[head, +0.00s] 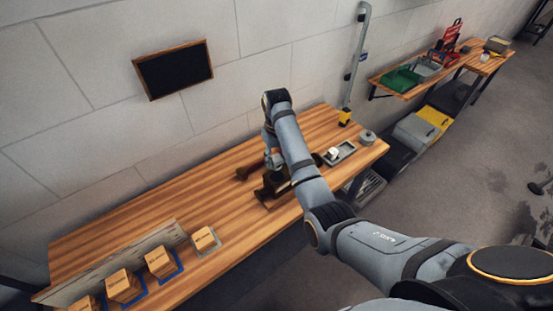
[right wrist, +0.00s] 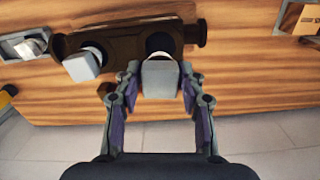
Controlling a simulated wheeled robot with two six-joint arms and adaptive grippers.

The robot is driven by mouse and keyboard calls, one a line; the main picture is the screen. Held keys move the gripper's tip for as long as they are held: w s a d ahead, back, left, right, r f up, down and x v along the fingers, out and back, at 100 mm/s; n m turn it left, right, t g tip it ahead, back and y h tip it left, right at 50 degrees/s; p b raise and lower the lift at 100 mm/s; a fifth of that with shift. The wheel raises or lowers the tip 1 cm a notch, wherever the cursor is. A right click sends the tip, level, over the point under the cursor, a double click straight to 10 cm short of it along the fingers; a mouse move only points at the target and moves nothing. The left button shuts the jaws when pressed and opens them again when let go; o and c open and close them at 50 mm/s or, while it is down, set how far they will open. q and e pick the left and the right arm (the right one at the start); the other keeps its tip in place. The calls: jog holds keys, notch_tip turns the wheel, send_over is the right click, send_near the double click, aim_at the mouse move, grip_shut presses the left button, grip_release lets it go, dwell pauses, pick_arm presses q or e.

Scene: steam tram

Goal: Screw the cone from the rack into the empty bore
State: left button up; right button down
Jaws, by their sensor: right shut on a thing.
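My right gripper (right wrist: 160,100) is shut on a grey cone (right wrist: 160,78) with a blocky, square-looking end. The cone is in front of a dark round bore (right wrist: 159,42) in a dark brown body (right wrist: 118,42). I cannot tell how far it sits in the bore. A second grey cone (right wrist: 84,64) stands in the same body, to the left. In the head view the right gripper (head: 273,160) is over the dark body (head: 272,190) on the bench, and my arm hides part of it. My left gripper is not in view.
The wooden bench (head: 130,225) has a grey tray (head: 347,149) with a pale piece and a round grey tin (head: 367,137) at its right end. Several small cardboard boxes (head: 159,262) stand at the near left. The bench's middle left is clear.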

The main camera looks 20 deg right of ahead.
jog(key=shift+f+b, duration=1.15)
jog(key=shift+b, duration=0.05)
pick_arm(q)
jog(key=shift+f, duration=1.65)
pick_arm(e)
jog(key=shift+f, duration=1.2)
jog(key=shift+r+m+p, duration=0.15)
jog(key=shift+m+p, duration=1.2)
jog(key=shift+m, duration=0.55)
pick_arm(q)
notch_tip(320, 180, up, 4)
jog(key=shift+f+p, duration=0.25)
jog(key=shift+p, duration=0.05)
